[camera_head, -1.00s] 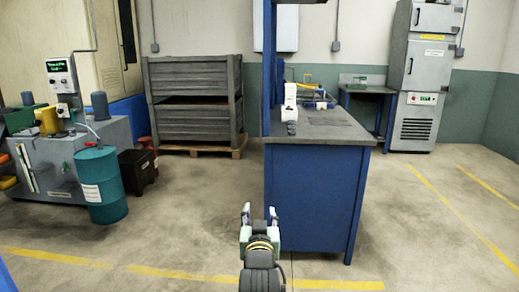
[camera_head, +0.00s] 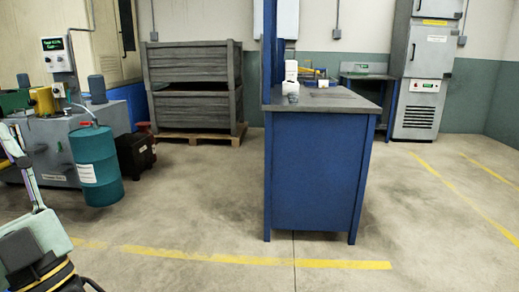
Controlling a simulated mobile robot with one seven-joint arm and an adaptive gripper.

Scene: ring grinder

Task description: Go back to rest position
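I see nothing held in the visible part.
A blue workbench (camera_head: 315,180) with a grey top stands at centre. A teal drum (camera_head: 97,165) and grey machine (camera_head: 110,114) are at left. Stacked grey crates (camera_head: 195,85) stand on a pallet behind. A grey cabinet (camera_head: 422,70) is at back right. Floor between is clear.

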